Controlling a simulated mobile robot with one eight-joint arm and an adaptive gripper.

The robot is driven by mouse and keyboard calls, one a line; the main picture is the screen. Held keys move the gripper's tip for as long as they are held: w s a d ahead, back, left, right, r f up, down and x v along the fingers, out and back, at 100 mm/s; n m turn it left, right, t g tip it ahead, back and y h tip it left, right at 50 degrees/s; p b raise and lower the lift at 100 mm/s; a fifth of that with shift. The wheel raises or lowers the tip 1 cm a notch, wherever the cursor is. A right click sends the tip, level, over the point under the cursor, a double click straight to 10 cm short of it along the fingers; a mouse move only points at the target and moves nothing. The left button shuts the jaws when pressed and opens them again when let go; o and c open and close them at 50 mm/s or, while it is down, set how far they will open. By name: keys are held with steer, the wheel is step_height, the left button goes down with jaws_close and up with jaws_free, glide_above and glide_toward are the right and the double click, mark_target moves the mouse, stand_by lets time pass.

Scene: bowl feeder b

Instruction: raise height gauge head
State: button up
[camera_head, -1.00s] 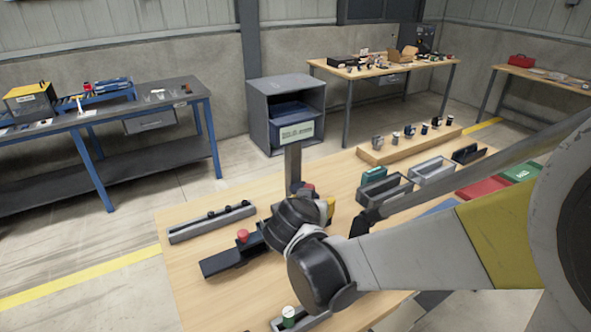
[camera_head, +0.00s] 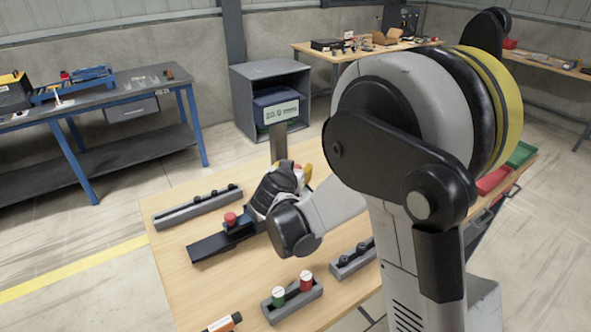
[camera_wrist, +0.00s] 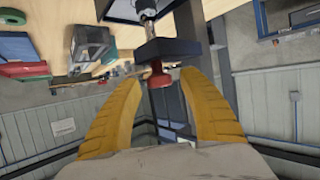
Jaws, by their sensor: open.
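The height gauge's upright grey column (camera_head: 278,141) stands on the table, partly hidden low down by my wrist. In the wrist view, the gauge head is a dark block (camera_wrist: 168,50) on the column, with a red knob (camera_wrist: 157,81) projecting toward me. My gripper (camera_wrist: 160,84) is open, with its yellow fingers on either side of the knob and gaps visible. In the head view, my gripper (camera_head: 304,172) is mostly hidden by my wrist, close beside the column. I cannot tell whether a finger touches the head.
A black slide (camera_head: 207,247) with a red knob (camera_head: 231,219) lies left of my wrist. A grey rail (camera_head: 197,207) lies behind it. A holder (camera_head: 292,306) with green and red pieces stands in front. The wooden tabletop (camera_head: 165,258) has free room at left.

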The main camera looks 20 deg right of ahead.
steer(key=shift+w, duration=0.1)
jaws_close()
steer(key=shift+r+p, duration=1.4)
steer(key=shift+r, duration=0.85)
steer(key=shift+f, duration=0.1)
jaws_free()
steer(key=v, duration=1.2)
